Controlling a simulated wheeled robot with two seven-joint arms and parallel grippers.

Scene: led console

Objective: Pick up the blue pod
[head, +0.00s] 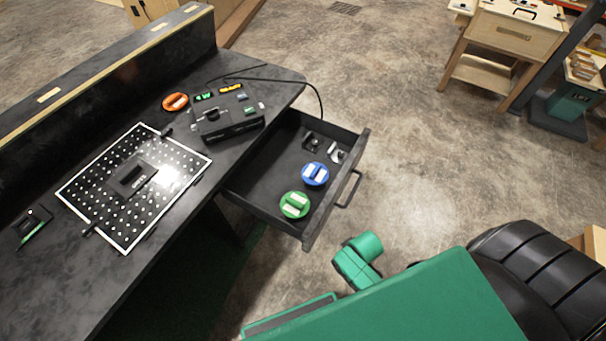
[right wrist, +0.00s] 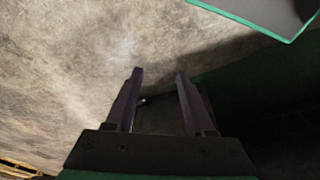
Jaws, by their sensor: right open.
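The blue pod (head: 315,174) is a round blue disc with white bars on top. It lies in the open black drawer (head: 262,190), in the head view. A similar green pod (head: 294,205) lies beside it, nearer the drawer's front corner. My right gripper (right wrist: 160,72) shows in the right wrist view with its two dark fingers apart and nothing between them. It points toward bare floor and a dark shaded area, and no pod shows in that view. Neither gripper's fingers show in the head view.
An orange pod (head: 175,102) and a black console (head: 228,112) with lit displays are on the black desk. A white-dotted panel (head: 100,196) lies on the desk. Small parts (head: 336,154) sit at the drawer's far end. The drawer handle (head: 350,190) sticks out over open floor.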

